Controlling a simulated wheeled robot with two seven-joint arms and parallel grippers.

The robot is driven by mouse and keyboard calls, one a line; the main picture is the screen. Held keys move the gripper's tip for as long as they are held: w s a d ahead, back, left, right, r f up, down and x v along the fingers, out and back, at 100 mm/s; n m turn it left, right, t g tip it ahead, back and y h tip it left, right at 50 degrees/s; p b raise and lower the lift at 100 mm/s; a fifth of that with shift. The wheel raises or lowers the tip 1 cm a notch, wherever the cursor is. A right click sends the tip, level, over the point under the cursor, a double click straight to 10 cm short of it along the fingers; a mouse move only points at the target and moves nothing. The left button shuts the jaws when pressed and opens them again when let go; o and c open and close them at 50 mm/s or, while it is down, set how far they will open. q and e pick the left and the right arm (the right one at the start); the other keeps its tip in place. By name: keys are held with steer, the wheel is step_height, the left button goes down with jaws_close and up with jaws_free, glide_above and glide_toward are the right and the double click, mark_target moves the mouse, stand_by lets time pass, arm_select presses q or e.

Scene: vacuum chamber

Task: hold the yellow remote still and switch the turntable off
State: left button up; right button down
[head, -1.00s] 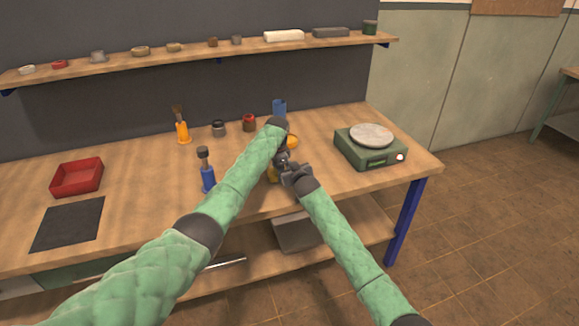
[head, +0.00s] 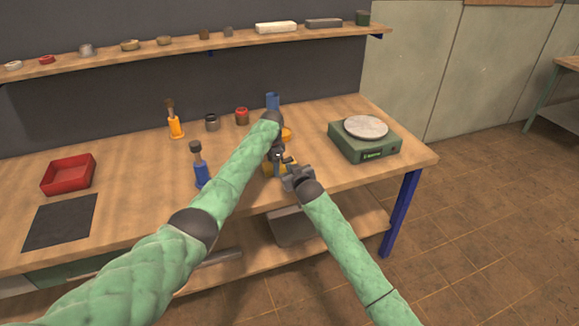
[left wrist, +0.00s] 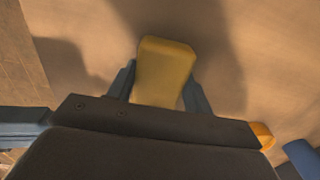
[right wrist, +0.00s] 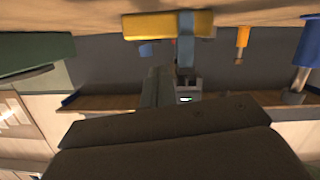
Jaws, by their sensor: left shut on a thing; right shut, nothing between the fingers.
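The yellow remote (left wrist: 165,72) is between the two fingers of my left gripper (left wrist: 160,88), which is shut on it. In the head view the left gripper (head: 276,160) mostly covers the remote (head: 268,169). In the right wrist view the remote (right wrist: 150,25) lies across the top, with a blue-grey left finger over it. My right gripper (head: 288,177) is shut and empty, close beside the remote on its front right side; I cannot tell if it touches. The turntable (head: 364,146) is a green box with a pale round platter (head: 366,127), at the bench's right end.
A blue-handled tool (head: 201,172), an orange-handled tool (head: 175,124), a dark jar (head: 212,122), a red-topped jar (head: 242,116) and a blue cup (head: 272,101) stand on the bench. A red tray (head: 68,175) and dark mat (head: 60,222) are left. Bench in front of the turntable is clear.

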steer(key=shift+s+d+r, duration=0.1)
steer(key=shift+s+r, duration=0.25)
steer(key=shift+s, duration=0.3)
arm_select(q)
steer(key=o, duration=1.2)
steer(key=shift+r, duration=0.1)
